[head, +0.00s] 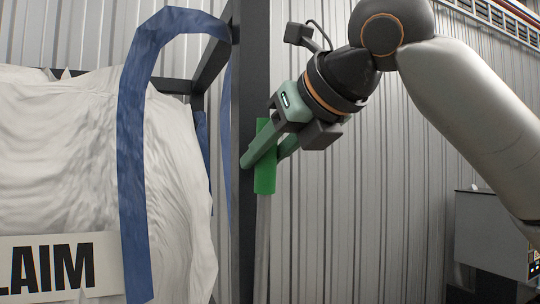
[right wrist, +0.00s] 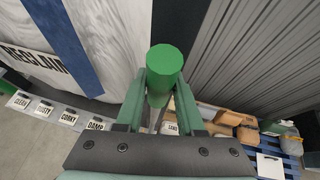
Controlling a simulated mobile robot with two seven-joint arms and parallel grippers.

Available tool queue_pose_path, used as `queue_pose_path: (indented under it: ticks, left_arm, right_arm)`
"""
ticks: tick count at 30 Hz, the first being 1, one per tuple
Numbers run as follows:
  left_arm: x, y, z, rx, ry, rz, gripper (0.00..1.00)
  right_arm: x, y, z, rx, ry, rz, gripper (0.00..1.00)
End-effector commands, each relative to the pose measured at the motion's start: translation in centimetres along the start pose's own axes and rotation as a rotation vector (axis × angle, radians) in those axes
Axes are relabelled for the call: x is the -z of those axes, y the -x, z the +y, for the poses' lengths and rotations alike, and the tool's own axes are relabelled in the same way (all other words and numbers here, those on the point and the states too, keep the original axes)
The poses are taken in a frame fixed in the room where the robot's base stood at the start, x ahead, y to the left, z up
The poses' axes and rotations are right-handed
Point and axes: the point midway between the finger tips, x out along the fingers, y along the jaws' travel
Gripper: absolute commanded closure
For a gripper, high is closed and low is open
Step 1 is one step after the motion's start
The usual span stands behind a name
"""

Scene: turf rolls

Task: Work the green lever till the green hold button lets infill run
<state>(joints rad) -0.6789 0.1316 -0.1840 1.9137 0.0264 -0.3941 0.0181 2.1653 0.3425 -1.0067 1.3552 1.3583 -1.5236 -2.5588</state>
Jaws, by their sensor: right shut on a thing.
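The green lever (head: 265,180) shows as a bright green upright grip on a thin grey rod, beside a dark post. My right gripper (head: 262,158) comes in from the upper right with its pale green fingers shut around the grip. In the right wrist view the round green end of the lever (right wrist: 165,62) stands between the two fingers. The green hold button is in neither view. My left gripper is not in view.
A large white bag (head: 175,180) with a blue strap (head: 133,150) and a partly cut-off label (head: 60,265) fills the left. The dark post (head: 253,60) stands right by the lever. The right wrist view shows a row of labelled signs (right wrist: 68,118) and a blue pallet (right wrist: 290,143) with sacks below.

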Motion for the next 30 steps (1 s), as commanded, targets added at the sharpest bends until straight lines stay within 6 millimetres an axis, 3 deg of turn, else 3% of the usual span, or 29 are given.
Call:
queue_pose_path:
  ticks: [7,8,15,24,30]
  left_arm:
    - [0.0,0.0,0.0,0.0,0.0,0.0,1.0]
    - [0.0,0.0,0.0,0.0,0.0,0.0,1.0]
    - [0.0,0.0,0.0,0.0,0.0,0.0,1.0]
    - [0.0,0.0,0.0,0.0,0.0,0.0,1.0]
    - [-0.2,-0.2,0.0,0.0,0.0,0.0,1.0]
  right_arm:
    - [-0.1,0.1,0.0,-0.001,-0.001,-0.005,1.0]
    - [-0.1,0.1,0.0,-0.001,-0.001,-0.005,0.59]
    - [0.0,0.1,0.0,-0.001,-0.001,-0.003,0.33]
    - [0.0,0.3,0.0,-0.001,0.0,-0.002,0.33]
    - [0.0,3.1,0.1,-0.001,0.001,-0.005,0.33]
